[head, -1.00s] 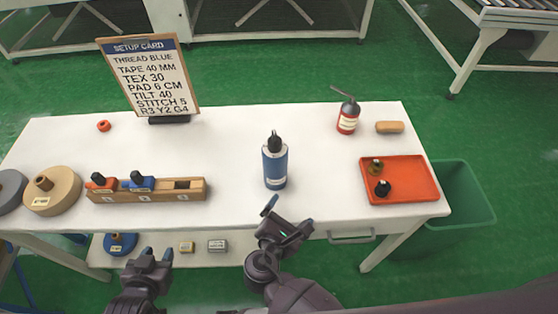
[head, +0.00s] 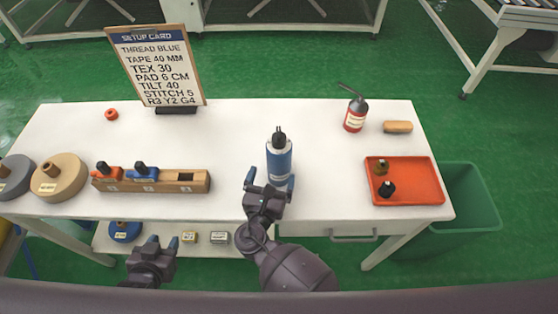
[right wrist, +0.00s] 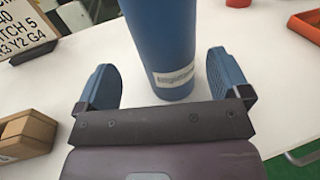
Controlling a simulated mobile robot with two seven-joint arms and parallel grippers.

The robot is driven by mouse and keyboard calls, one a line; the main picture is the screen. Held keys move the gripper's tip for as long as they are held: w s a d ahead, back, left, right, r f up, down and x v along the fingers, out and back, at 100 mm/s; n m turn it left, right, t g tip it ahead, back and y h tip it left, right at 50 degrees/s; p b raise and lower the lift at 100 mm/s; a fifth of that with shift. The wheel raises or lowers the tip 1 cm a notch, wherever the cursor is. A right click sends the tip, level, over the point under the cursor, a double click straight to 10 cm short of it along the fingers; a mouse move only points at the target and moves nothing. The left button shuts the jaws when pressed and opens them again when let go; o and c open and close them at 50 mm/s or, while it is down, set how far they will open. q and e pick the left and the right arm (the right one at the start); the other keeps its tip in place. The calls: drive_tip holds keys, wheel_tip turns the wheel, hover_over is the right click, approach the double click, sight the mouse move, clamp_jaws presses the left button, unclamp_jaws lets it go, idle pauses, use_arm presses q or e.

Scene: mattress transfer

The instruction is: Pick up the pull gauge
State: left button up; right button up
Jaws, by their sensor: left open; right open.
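A blue cylinder with a black top (head: 279,161), which looks like the pull gauge, stands upright near the front middle of the white table. Its lower part with a white label shows in the right wrist view (right wrist: 165,45). My right gripper (head: 269,183) is open at the cylinder's near side. In the right wrist view its two blue fingertips (right wrist: 165,82) are spread to either side of the cylinder's base, with gaps visible. My left gripper (head: 163,245) is open and empty in front of the table's front edge, low at the left.
A wooden block with red and blue pieces (head: 150,187) lies left of the cylinder. Tape rolls (head: 60,178) are farther left. A setup card (head: 157,65) stands behind. A red tray (head: 425,180), a red bottle (head: 355,115) and a tan block (head: 397,127) are to the right.

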sight(276, 173)
drive_tip(key=x, duration=0.4)
drive_tip(key=shift+d+r, duration=0.2)
drive_tip(key=shift+d, duration=0.15)
drive_tip(key=shift+w+d, duration=0.1)
drive_tip(key=shift+w, duration=0.25)
drive_tip(key=shift+c, duration=0.2)
drive_tip(key=c, duration=1.3)
drive_tip(key=shift+c, duration=0.2)
drive_tip(key=shift+r, duration=0.1)
